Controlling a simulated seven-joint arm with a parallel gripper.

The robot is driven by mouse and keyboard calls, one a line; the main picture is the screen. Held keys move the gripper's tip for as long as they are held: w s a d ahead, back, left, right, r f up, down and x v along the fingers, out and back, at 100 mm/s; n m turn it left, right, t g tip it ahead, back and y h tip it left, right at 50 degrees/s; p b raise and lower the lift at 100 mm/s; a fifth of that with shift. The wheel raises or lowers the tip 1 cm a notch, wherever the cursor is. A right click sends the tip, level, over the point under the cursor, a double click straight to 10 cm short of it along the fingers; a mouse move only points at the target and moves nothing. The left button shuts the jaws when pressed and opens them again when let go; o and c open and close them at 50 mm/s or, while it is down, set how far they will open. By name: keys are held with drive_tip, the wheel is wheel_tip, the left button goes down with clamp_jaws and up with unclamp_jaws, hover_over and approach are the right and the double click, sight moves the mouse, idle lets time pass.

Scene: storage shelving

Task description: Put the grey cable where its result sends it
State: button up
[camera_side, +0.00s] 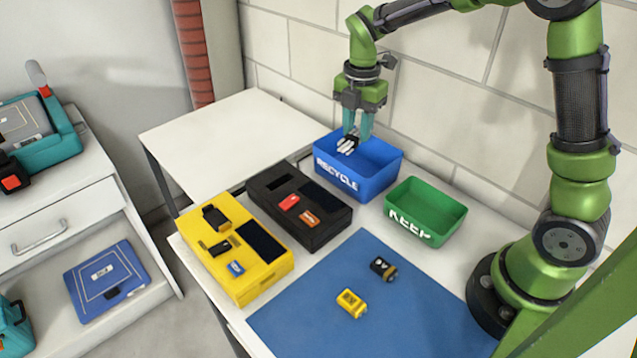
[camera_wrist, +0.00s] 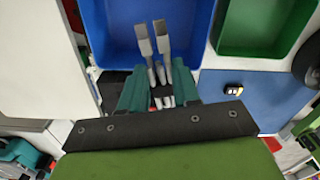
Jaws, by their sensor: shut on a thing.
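My gripper (camera_side: 356,131) is shut on the grey cable (camera_side: 347,145). It points down over the blue bin marked RECYCLE (camera_side: 380,181). In the wrist view the cable (camera_wrist: 153,60) shows two pale grey ends side by side between the teal fingers (camera_wrist: 158,88), over the blue bin's interior (camera_wrist: 110,35). I cannot tell exactly how high it is above the bin floor. The green bin marked KEEP (camera_side: 444,228) stands to the right of the blue bin and looks empty. A yellow unit (camera_side: 245,288) and a black unit (camera_side: 318,238) stand to the left, both with dark panels.
A blue mat (camera_side: 400,325) bears a yellow block-like item (camera_side: 351,303) and a black-and-yellow item (camera_side: 383,268). Small coloured pieces sit on both units. A bare white table (camera_side: 215,135) lies behind left, and a drawer cabinet (camera_side: 60,220) stands far left. A block wall runs behind the bins.

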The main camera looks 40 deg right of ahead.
drive_tip(key=w+d+r+m, duration=0.1)
drive_tip(key=w+d+m, duration=0.1)
drive_tip(key=d, duration=0.4)
drive_tip(key=shift+s+d+f, duration=0.1)
drive_tip(key=shift+f, duration=2.75)
drive_tip(key=o, duration=1.1)
wheel_tip(320, 180, up, 17)
drive_tip(key=shift+f, duration=0.1)
drive_tip(key=shift+m, duration=0.3)
